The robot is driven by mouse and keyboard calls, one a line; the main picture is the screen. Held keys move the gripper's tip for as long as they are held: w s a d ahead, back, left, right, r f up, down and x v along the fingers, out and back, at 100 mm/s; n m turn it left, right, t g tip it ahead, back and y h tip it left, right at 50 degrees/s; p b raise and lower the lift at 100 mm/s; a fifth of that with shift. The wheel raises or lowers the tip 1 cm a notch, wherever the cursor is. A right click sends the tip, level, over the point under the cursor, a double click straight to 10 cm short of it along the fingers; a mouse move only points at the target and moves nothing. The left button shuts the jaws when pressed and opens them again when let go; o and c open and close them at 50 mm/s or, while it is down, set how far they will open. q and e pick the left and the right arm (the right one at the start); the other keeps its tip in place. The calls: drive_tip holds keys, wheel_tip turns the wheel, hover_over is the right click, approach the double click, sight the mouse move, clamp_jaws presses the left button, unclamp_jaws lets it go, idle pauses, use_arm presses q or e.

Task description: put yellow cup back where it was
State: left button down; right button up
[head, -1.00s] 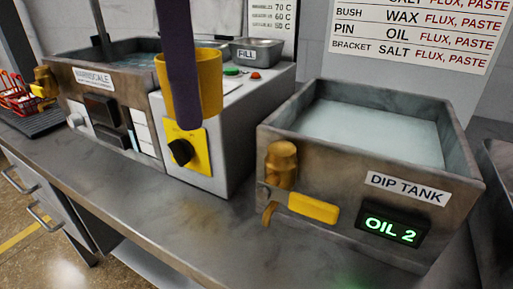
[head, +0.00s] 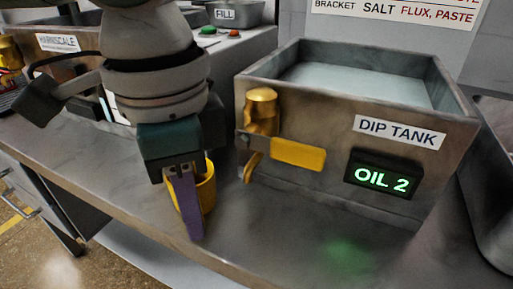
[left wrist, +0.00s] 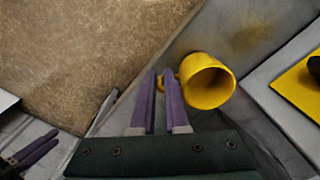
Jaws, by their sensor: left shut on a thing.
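The yellow cup (head: 207,187) is at the front part of the steel counter, left of the dip tank, partly hidden behind my left gripper's finger. In the left wrist view the cup (left wrist: 208,82) shows its open mouth, with its handle between the purple fingertips. My left gripper (head: 194,236) is shut on the cup's handle and points down; its fingertips also show in the left wrist view (left wrist: 165,75). I cannot tell whether the cup's base touches the counter. My right gripper (left wrist: 45,148) shows small at the lower left of the left wrist view; its opening is unclear.
The dip tank (head: 300,120), reading OIL 2, has a brass tap (head: 262,110) and yellow lever (head: 298,153) close right of the cup. The Harriscale tank (head: 85,62) and a grey box with buttons stand behind my arm. Bare counter (head: 300,225) lies in front of the dip tank.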

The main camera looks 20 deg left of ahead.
use_arm(q)
drive_tip(key=shift+f, duration=0.15)
drive_tip(key=c, duration=0.9)
unclamp_jaws()
wheel_tip(320, 180, up, 12)
drive_tip(key=p, duration=0.3)
drive_tip(key=s+d+f+t+h, duration=0.4)
drive_tip(key=d+f, duration=0.3)
drive_tip(key=d, duration=0.4)
drive_tip(key=s+a+f+n+y, duration=0.1)
drive_tip(key=s+a+f+n, duration=0.1)
drive_tip(key=a, duration=0.3)
drive_tip(key=s+a+f+n+y, duration=0.1)
drive_tip(key=s+a+f+n, duration=0.2)
drive_tip(key=a, duration=0.1)
drive_tip(key=s+a+f+n+y, duration=0.1)
drive_tip(key=s+a+f+n, duration=0.1)
drive_tip(key=a, duration=0.3)
drive_tip(key=shift+s+a+f+n+y, duration=0.25)
drive_tip(key=shift+s+a+n+y, duration=0.15)
drive_tip(key=shift+n, duration=0.1)
